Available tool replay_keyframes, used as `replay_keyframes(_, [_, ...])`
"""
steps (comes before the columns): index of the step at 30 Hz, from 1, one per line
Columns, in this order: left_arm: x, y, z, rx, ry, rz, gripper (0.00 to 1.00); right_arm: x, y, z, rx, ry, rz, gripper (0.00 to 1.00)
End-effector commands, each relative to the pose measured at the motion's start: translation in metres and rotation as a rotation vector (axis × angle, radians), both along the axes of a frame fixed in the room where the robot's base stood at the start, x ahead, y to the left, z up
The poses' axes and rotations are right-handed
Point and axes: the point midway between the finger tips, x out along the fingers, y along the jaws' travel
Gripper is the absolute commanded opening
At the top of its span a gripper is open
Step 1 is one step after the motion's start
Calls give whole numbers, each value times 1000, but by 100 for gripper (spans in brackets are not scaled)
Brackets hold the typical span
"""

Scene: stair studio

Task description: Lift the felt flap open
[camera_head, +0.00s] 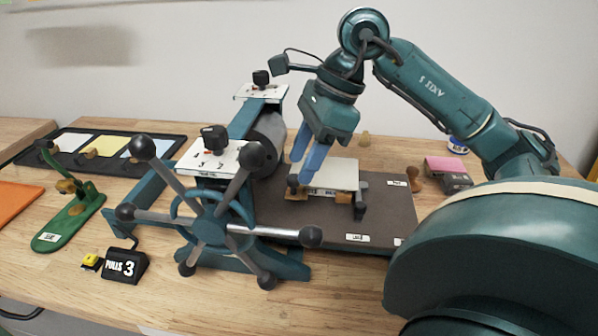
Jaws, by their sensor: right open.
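A pale, flat panel (332,173), which looks like the felt flap, lies on the dark bed (385,222) of the teal roller press. Tan pieces show under its front edge, and a small dark knob is near its left front corner. My right gripper (302,170) points down at the left part of the panel, with its blue fingers apart and nothing seen between them. I cannot tell whether a fingertip touches the panel or knob. The fingers hide part of its left side. My left gripper is not in view.
The press's spoked wheel (212,230) stands in front, left of the bed. A green lever tool (70,218), a "PULLS 3" counter (125,264) and a dark tray (30,152) of coloured pads are at left. A pink-topped block (446,167) and wooden stamp (413,178) are at right.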

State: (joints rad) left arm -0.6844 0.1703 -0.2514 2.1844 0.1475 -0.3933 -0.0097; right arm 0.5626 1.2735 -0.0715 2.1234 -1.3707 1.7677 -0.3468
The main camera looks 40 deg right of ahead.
Motion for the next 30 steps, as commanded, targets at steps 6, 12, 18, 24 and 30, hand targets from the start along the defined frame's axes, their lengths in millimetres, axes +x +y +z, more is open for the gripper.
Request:
replay_keyframes(6, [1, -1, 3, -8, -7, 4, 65, 4, 7, -20, 0, 2, -1, 43])
replay_keyframes(12, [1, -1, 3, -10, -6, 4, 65, 5, 8, -23, 0, 0, 0, 43])
replay_keyframes(18, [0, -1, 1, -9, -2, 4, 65, 5, 8, -23, 0, 0, 0, 37])
replay_keyframes(24, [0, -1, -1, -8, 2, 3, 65, 5, 8, -22, 0, -1, 0, 21])
replay_keyframes(30, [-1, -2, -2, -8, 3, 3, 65, 5, 8, -22, 0, -1, 0, 5])
